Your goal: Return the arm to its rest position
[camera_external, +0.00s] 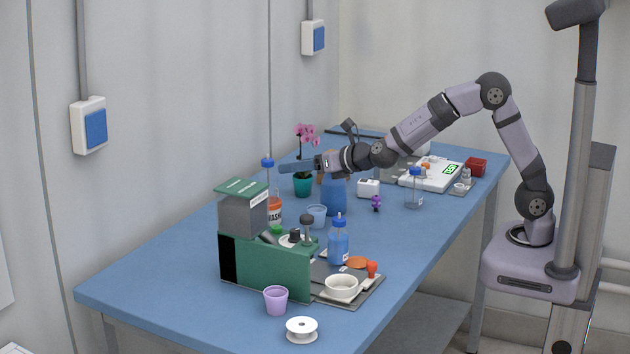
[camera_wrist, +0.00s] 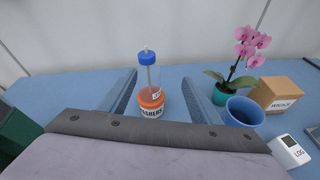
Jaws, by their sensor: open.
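My gripper (camera_external: 299,166) is at the end of my outstretched arm, held level above the middle of the blue table. In the wrist view its two fingers (camera_wrist: 160,86) stand wide apart with nothing gripped between them. The bottle (camera_external: 268,173) and the jar (camera_external: 274,211) also show in the external view, left of and below the gripper.
A pink orchid in a teal pot (camera_external: 303,184) and a blue container (camera_external: 334,196) stand close under the gripper. A green box (camera_external: 266,265), a blue bottle (camera_external: 339,246) and a lilac cup (camera_external: 276,300) are nearer the front.

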